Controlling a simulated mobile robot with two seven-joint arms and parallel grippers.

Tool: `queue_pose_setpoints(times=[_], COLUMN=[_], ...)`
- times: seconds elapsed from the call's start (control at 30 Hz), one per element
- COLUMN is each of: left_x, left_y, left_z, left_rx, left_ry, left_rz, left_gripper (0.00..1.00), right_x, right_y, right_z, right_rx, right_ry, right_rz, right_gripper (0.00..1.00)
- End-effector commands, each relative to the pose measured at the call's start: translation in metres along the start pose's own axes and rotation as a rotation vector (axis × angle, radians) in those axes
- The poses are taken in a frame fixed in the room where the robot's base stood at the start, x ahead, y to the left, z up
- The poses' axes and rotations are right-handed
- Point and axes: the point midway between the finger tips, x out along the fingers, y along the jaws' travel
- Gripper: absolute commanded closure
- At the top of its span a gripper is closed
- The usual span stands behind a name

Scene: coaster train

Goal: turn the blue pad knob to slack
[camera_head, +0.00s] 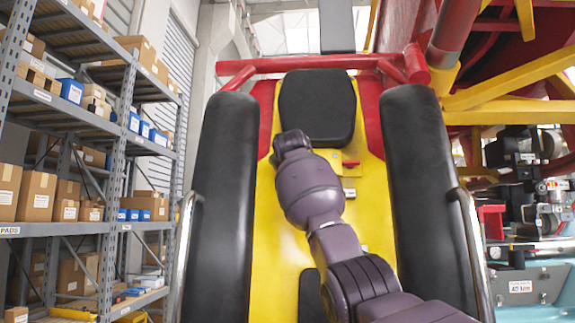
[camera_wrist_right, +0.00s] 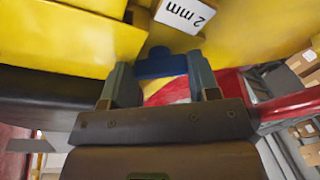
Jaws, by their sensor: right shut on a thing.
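The blue pad knob (camera_wrist_right: 163,65) shows in the right wrist view, against a yellow surface, with a white "2 mm" tag (camera_wrist_right: 185,12) close by it. My right gripper (camera_wrist_right: 160,78) has a finger on each side of the knob and is shut on it. Parts of the knob are hidden by the fingers, and I cannot read its setting. In the head view my right arm reaches up over the yellow seat back (camera_head: 265,215); the knob and fingertips are hidden there. My left gripper is in neither view.
Black side bolsters (camera_head: 222,190) and (camera_head: 417,180) flank the seat, with metal grab rails (camera_head: 184,255) outside them. A black headrest (camera_head: 317,108) and a red bar (camera_head: 300,64) are above. Shelves with boxes (camera_head: 37,195) stand left; yellow and red beams (camera_head: 510,85) are right.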

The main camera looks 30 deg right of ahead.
Motion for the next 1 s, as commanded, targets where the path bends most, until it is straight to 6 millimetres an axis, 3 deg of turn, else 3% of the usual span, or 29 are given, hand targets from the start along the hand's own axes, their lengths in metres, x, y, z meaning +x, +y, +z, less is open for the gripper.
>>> queue_pose_setpoints(times=[0.73,0.77,0.8,1.0], left_x=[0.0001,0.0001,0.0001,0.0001], left_y=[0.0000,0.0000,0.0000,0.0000], left_z=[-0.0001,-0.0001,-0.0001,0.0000], left_rx=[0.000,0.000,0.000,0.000], left_ry=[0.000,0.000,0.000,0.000], left_rz=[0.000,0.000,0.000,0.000], left_gripper=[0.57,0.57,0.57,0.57], right_x=[-0.0003,-0.0003,-0.0003,-0.0001], right_y=[0.0013,0.0014,0.0013,0.0011], right_z=[-0.0005,-0.0005,-0.0005,-0.0003], right_rx=[-0.106,-0.106,-0.105,-0.105], right_ry=[0.001,0.001,0.001,0.001], right_rz=[-0.023,-0.023,-0.023,-0.024], right_gripper=[0.68,0.43,0.37,0.34])
